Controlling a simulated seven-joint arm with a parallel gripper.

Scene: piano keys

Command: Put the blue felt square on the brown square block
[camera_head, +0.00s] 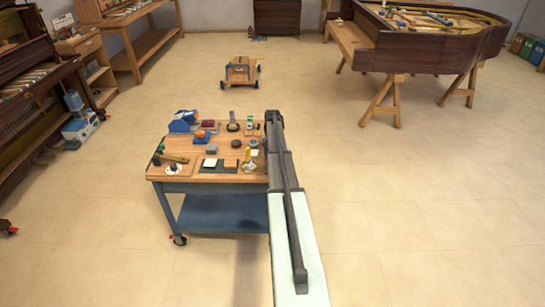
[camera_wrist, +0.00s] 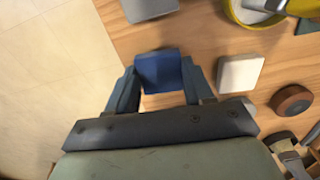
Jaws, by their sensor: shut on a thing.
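The blue felt square (camera_wrist: 160,72) is between the two fingers of my gripper (camera_wrist: 161,78) in the wrist view, with a finger at its left and right sides. My gripper is shut on it, over the wooden tabletop. A small brown block (camera_wrist: 292,100) with rounded-looking edges lies to the right; I cannot tell whether it is the brown square block. In the head view my arm reaches along the table's right side, and I cannot make out the felt square or my fingers there.
In the wrist view a white block (camera_wrist: 240,72) lies just right of my gripper, a pale grey block (camera_wrist: 148,8) beyond it, and a yellow round container (camera_wrist: 255,10) at top right. The wheeled table (camera_head: 240,187) is crowded with small objects, and the floor around it is mostly free.

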